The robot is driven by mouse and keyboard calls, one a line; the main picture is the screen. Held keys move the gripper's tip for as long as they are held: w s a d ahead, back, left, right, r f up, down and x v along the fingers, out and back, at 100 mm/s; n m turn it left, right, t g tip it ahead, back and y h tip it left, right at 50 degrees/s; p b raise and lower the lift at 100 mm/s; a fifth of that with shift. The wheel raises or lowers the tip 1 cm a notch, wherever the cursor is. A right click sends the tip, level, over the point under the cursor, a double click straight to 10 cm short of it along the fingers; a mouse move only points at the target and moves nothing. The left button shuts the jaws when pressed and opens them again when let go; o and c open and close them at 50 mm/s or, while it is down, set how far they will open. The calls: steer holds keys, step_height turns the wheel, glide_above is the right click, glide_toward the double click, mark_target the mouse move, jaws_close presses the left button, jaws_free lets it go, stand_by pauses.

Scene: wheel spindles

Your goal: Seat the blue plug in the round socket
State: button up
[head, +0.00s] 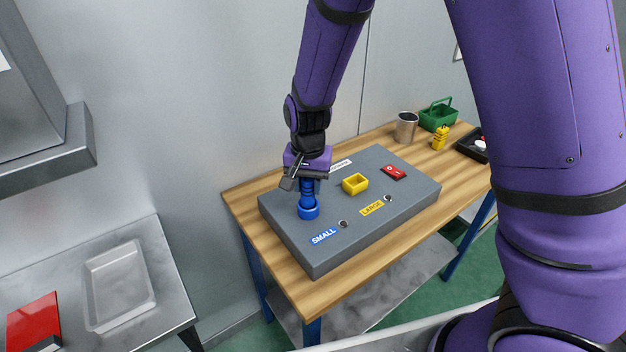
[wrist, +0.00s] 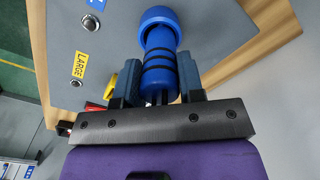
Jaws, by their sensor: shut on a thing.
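My gripper (head: 303,181) is shut on the blue plug (head: 308,192), which hangs nearly upright below it. In the wrist view the plug (wrist: 160,68) shows dark bands and sits between the two fingers. The round socket (head: 308,212) is a blue ring on the grey panel box (head: 350,235), near the SMALL label (head: 324,237). The plug's lower end is at the socket's mouth and appears to enter it; how deep it goes is hidden. The socket also shows at the top of the wrist view (wrist: 158,15).
A yellow square socket (head: 355,184) and a red switch (head: 394,173) sit to the right on the panel. A metal cup (head: 405,127), a green basket (head: 438,115) and a yellow object (head: 441,138) stand farther back on the wooden table (head: 236,205).

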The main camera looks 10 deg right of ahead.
steer(key=shift+f, duration=0.8)
jaws_close()
steer(key=shift+s+r, duration=0.1)
steer(key=shift+f, duration=0.65)
steer(key=o, duration=1.1)
jaws_free()
steer(key=shift+c, duration=0.2)
steer(key=shift+r, duration=0.1)
